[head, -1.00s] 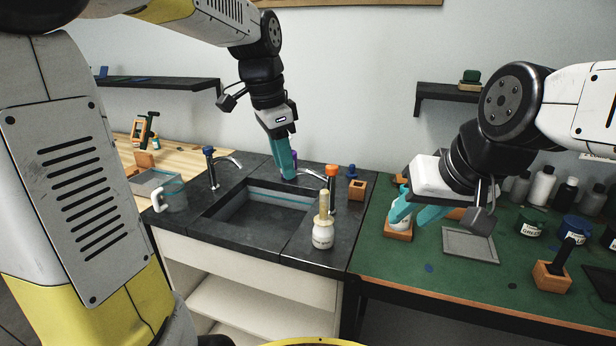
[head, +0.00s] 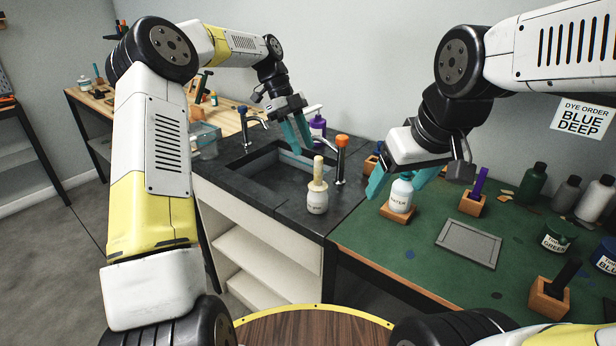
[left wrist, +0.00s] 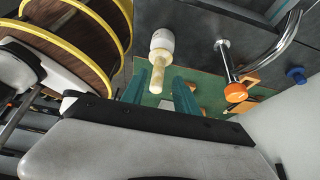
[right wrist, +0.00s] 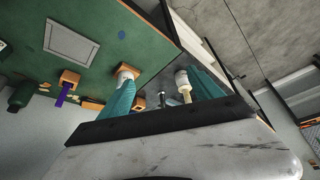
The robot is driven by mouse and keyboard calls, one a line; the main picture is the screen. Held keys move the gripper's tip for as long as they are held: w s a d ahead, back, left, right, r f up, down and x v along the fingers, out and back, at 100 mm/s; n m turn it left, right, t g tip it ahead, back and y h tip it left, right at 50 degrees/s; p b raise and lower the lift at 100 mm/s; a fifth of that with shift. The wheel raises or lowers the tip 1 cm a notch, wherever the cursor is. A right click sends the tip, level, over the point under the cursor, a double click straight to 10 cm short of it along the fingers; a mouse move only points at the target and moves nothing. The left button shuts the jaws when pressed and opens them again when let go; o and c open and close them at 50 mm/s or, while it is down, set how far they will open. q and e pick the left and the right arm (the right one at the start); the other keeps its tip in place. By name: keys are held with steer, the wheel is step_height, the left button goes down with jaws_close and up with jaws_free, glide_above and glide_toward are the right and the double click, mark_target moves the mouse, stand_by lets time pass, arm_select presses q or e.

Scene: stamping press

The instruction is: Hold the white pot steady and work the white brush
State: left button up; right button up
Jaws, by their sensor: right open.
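The white pot (head: 317,200) stands upright on the dark sink counter, near its front right corner. A brush with a pale wooden handle (head: 318,170) stands in it; its bristles are hidden. The pot (left wrist: 162,42) and handle (left wrist: 157,78) also show in the left wrist view, beyond the fingertips. My left gripper (head: 302,147) is open and empty above the sink, behind and left of the pot.
An orange-topped tap (head: 341,155) stands just behind the pot. A purple bottle (head: 318,126) is behind the sink. The green bench (head: 370,243) holds a grey tray (head: 468,243), wooden holders and several dye containers. The sink basin (head: 265,180) looks empty.

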mark_target(311, 194)
steer(key=w+a+f+n+t+h, duration=0.1)
steer(key=w+a+f+n+h, duration=0.2)
steer(key=w+a+f+n, duration=0.2)
steer(key=w+a+f+n+t+h, duration=0.2)
steer(key=w+a+f+n, duration=0.4)
steer(key=n, duration=0.5)
steer(key=w+a+f+n+t+h, duration=0.1)
steer(key=w+a+f+n+h, duration=0.3)
steer(key=w+f+n, duration=0.3)
steer(key=shift+w+a+f+n+t, duration=0.2)
steer(key=shift+w+a+n, duration=0.2)
steer(key=shift+a+n, duration=0.1)
steer(key=shift+w+a+f+n+t, duration=0.15)
steer(key=shift+w+a+n+t, duration=0.05)
steer(key=shift+w+a+n, duration=0.25)
steer(key=shift+w+d+r+n+t, duration=0.3)
steer(key=shift+w+t, duration=0.1)
steer(key=shift+t, duration=0.1)
steer(key=shift+w+d, duration=0.15)
steer(key=shift+w, duration=0.2)
steer(key=shift+x, duration=3.45)
steer(key=shift+d, duration=0.1)
jaws_close()
